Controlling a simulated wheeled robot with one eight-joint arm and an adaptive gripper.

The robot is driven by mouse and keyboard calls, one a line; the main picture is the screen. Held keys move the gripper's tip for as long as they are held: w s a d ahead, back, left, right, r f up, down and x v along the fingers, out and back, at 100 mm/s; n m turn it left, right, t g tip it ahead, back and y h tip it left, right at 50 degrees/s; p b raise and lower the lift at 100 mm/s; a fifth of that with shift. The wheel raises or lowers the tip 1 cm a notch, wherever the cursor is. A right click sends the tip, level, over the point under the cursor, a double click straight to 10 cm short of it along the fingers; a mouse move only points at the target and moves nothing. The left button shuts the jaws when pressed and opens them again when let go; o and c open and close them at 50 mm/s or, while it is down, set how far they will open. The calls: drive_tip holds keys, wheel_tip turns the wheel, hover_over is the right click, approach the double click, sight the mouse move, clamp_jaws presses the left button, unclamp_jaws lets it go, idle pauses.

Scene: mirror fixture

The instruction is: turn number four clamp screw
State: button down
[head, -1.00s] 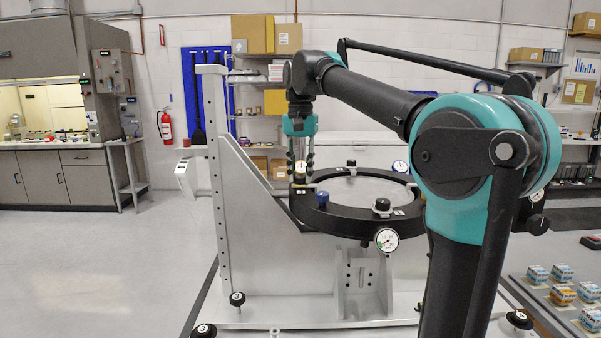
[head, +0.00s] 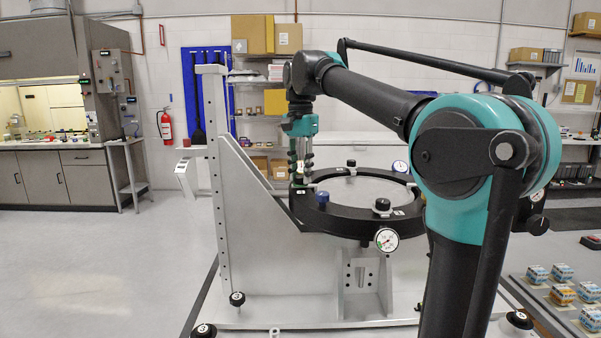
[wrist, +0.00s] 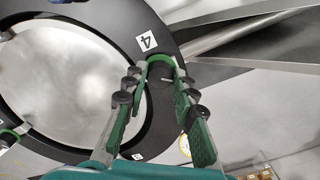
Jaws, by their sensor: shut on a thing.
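The mirror fixture has a black ring (head: 345,222) around a pale round mirror (head: 365,190); both also show in the wrist view. A white tag marked 4 (wrist: 148,42) sits on the ring in the wrist view. My gripper (head: 300,175) points down at the ring's far left edge in the head view. In the wrist view my gripper (wrist: 162,75) has its fingers on both sides of the number four clamp screw (wrist: 160,80), beside the tag, and is shut on it. The fingers hide much of the screw.
A blue knob (head: 322,198) and a black knob (head: 382,204) stand on the ring nearby. A dial gauge (head: 386,240) hangs at the front. A tall grey upright plate (head: 215,170) rises left of the ring. Small boxes (head: 562,294) lie at lower right.

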sight(300, 176)
drive_tip(key=c, duration=1.2)
unclamp_jaws()
wheel_tip(300, 176, up, 12)
